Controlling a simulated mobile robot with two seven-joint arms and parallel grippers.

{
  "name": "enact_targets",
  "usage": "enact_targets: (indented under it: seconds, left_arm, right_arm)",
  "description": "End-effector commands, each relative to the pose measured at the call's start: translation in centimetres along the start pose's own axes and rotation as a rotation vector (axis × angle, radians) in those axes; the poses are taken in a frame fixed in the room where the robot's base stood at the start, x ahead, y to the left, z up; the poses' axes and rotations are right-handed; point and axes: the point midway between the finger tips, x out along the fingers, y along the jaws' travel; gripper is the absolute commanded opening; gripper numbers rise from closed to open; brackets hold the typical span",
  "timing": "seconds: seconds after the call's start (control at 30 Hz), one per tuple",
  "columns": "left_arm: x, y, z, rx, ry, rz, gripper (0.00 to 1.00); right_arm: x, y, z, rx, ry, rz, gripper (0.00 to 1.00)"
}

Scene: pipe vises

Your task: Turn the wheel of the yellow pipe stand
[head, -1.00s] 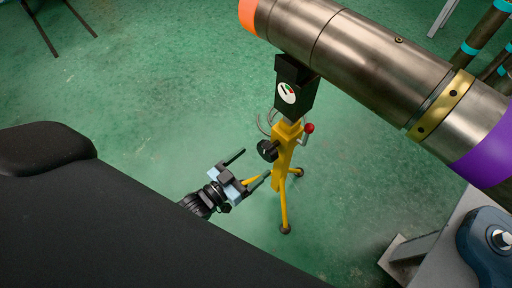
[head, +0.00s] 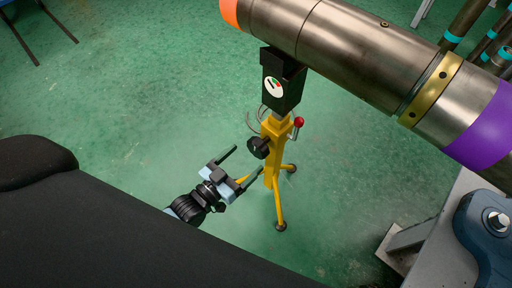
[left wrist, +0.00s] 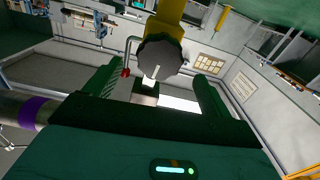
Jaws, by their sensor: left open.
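The yellow pipe stand (head: 270,160) stands on the green floor on splayed legs, under a large metal pipe (head: 340,50). Its black wheel (head: 258,147) sits on the left side of the yellow post. A red-knobbed lever (head: 298,122) is on the other side. My left gripper (head: 246,160) is open and empty, its two fingers pointing toward the wheel, just short of it or beside it. In the left wrist view the wheel (left wrist: 158,59) shows large, between and beyond the fingers, with a pale mark on its face. No contact is visible. My right gripper is not in view.
The pipe, with orange, gold and purple bands, runs overhead to the right. A grey bench (head: 425,235) with a blue vise part (head: 485,235) stands at lower right. Other pipes (head: 480,30) stand at upper right. Floor left of the stand is clear.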

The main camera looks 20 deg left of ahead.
Motion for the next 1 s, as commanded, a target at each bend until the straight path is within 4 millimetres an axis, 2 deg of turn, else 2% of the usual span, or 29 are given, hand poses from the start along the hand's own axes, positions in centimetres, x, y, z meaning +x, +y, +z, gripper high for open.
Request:
enact_targets:
  seconds: [0.2,0.4,0.77,1.0]
  left_arm:
    - [3.5,0.1,0.0,-0.001,0.003,0.001,0.83]
    - [5.5,0.1,0.0,0.0,0.001,0.0,0.83]
    - [6.0,0.0,0.0,0.0,0.001,0.0,0.83]
    - [5.9,0.0,0.0,0.0,0.001,0.0,0.53]
  right_arm:
    - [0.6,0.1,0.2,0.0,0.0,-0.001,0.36]
    - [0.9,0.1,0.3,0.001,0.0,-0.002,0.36]
    - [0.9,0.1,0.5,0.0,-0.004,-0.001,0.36]
    - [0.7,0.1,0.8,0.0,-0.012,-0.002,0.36]
